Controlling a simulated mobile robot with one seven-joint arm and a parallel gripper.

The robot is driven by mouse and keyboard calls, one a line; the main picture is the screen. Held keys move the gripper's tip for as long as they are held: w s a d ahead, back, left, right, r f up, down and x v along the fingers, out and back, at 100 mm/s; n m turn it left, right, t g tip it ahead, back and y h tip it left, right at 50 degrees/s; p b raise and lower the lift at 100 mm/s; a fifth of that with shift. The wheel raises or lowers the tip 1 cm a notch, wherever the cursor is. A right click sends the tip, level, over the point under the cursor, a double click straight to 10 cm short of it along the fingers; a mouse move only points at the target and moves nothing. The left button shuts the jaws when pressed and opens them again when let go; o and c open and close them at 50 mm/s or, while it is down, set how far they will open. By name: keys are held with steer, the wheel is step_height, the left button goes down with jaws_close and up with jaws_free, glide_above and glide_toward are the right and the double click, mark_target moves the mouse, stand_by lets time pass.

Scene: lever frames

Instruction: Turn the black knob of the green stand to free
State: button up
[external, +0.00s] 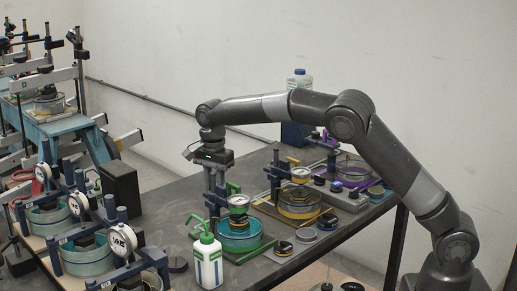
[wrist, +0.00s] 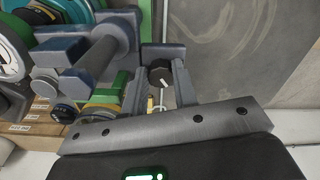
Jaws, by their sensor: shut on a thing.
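The green stand has a teal round dish (external: 240,236), a dial gauge (external: 238,201) and a green lever (external: 233,187) in the external view. My gripper (external: 216,198) points down at the left rear of this stand. In the wrist view my gripper (wrist: 160,88) has its two fingers on either side of a black knob (wrist: 160,72) with a white mark, and is shut on it. The knob cannot be made out in the external view. The stand's thick dark bar and a green part show left of the fingers in the wrist view.
A white bottle with a green cap (external: 206,262) stands in front of the green stand. A yellow stand (external: 299,203) and a purple stand (external: 352,183) are to its right. Several teal stands fill the left side. The dark tabletop (external: 168,204) is bare left of my gripper.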

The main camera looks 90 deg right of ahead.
steer(key=n, duration=0.5)
steer(key=shift+s+n, duration=0.1)
steer(key=shift+n, duration=0.2)
steer(key=n, duration=0.5)
steer(key=shift+r, duration=0.1)
steer(key=shift+n, duration=0.3)
steer(key=o, duration=0.7)
step_height(320, 180, up, 11)
stand_by(0.5)
